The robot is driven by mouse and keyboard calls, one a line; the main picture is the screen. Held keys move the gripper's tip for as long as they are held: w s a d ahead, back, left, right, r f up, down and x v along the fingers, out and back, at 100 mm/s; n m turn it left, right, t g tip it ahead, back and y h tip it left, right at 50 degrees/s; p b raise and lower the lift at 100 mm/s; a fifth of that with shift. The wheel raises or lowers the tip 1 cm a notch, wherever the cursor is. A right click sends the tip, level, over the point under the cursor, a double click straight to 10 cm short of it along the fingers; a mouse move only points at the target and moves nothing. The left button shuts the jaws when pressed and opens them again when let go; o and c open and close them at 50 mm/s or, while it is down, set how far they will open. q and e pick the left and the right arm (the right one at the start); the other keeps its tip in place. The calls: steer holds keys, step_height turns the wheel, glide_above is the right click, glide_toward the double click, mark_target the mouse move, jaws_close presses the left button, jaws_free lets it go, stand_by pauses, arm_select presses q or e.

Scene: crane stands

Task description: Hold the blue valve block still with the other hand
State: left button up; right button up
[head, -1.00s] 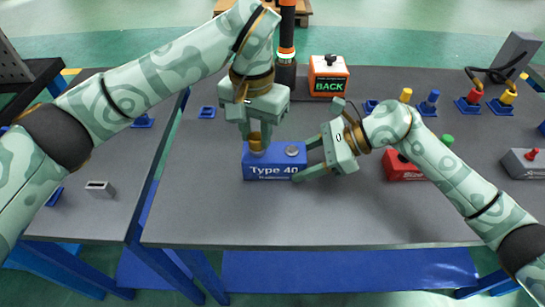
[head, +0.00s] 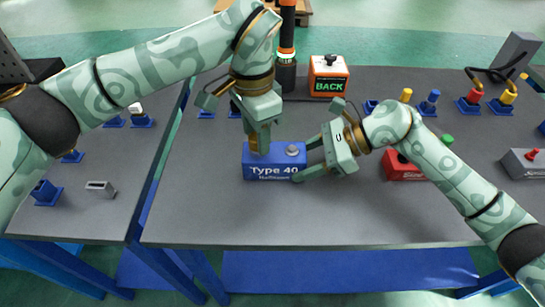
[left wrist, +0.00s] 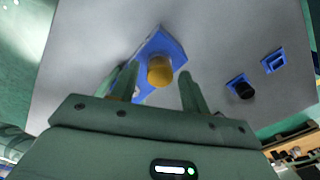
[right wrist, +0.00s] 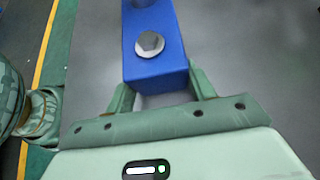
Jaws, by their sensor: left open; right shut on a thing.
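My left gripper (head: 260,146) is open and points down over the block's left part. In the left wrist view, a yellow knob (left wrist: 160,70) on the block (left wrist: 168,42) lies between and just beyond its fingertips. Contact with the knob cannot be told.
An orange box marked "BACK" (head: 328,78) stands behind the block. A red block (head: 400,168) sits right of my right gripper. Coloured plugs and a grey box (head: 524,164) are further right. The table's front area is clear. A side table (head: 95,220) stands left.

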arm_select(q)
steer(key=m, duration=0.5)
steer(key=shift+m, duration=0.3)
steer(key=m, duration=0.6)
steer(key=shift+m, duration=0.4)
steer(key=m, duration=1.1)
steer(key=shift+m, duration=0.3)
steer(key=c, duration=1)
jaws_close()
steer(key=shift+r, duration=0.1)
